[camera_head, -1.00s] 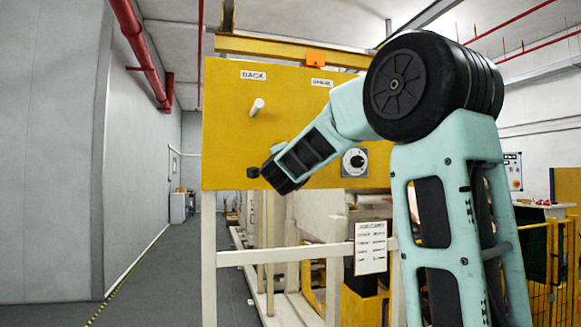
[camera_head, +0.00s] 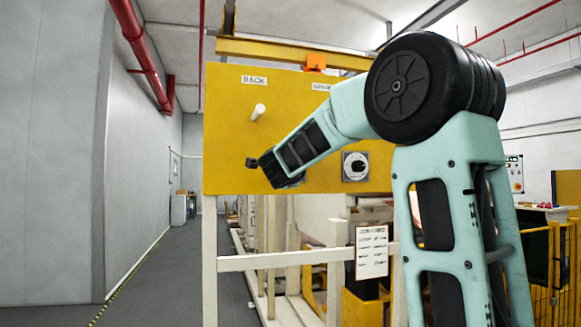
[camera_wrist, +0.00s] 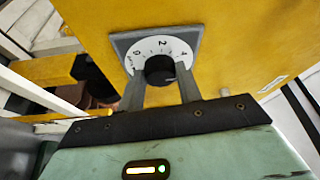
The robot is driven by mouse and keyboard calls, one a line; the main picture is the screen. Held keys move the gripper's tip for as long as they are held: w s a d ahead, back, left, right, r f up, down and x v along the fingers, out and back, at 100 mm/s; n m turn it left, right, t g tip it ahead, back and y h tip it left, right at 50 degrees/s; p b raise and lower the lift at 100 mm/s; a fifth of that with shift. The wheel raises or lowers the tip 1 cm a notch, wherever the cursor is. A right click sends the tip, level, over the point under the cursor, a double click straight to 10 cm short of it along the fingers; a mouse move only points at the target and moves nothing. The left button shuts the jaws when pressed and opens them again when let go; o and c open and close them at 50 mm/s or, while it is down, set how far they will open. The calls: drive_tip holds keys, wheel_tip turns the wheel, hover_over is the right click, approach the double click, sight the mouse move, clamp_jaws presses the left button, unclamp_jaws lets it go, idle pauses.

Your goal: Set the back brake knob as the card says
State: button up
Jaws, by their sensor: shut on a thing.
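A black round knob (camera_wrist: 159,68) sits on a white dial (camera_wrist: 146,45) with a grey square plate on the yellow panel. The dial's figures 0, 2 and 4 show in the wrist view. A light mark shows near the knob's lower right edge, but its exact reading is unclear. My gripper (camera_wrist: 160,76) has one finger on each side of the knob and is shut on it. In the head view my wrist hides this dial below the BACK label (camera_head: 255,80). The card (camera_head: 371,251) hangs on the rail at lower right; its writing is too small to read.
The yellow panel (camera_head: 228,140) also bears a white peg (camera_head: 258,112) below the BACK label and a second dial (camera_head: 355,166) to the right, beside my arm. A white rail (camera_head: 285,256) runs below. The floor (camera_head: 170,280) at left is clear.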

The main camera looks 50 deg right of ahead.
drive_tip(key=o, duration=1)
drive_tip(key=shift+b+v, duration=0.6)
drive_tip(key=shift+v, duration=8.05)
